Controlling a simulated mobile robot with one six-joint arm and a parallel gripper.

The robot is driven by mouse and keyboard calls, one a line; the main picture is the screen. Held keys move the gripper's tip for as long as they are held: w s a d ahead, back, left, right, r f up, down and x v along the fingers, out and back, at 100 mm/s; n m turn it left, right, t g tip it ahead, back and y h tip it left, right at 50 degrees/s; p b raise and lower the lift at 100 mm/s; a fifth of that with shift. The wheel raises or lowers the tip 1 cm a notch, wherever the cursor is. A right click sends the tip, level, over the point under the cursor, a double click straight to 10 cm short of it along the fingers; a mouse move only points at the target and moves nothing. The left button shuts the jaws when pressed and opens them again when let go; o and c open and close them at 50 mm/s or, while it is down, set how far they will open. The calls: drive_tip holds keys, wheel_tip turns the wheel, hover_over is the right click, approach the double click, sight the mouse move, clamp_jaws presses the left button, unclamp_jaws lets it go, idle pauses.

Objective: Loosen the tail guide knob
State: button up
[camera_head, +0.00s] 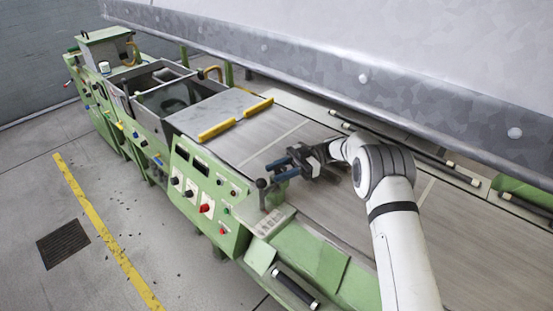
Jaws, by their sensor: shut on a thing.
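The tail guide knob (262,184) is a small dark round knob on a short post. It stands at the near edge of the green machine, right of the control panel. My gripper (271,173) reaches in from the right with its blue-grey fingers around the knob's area. It is shut on the knob, though the fingers and the small size hide the exact contact.
The green control panel (207,197) with several buttons and knobs is left of my gripper. Yellow bars (217,130) lie on the machine top behind. A grey wall-like panel (380,60) runs along the back. The grey floor (110,190) at left is mostly clear.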

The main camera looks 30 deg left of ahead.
drive_tip(key=shift+w+r+n+h+p, duration=0.2)
drive_tip(key=shift+n+h+p, duration=0.2)
drive_tip(key=shift+p, duration=0.55)
drive_tip(key=o, duration=0.8)
drive_tip(key=shift+f, duration=0.1)
drive_tip(key=shift+o, duration=0.9)
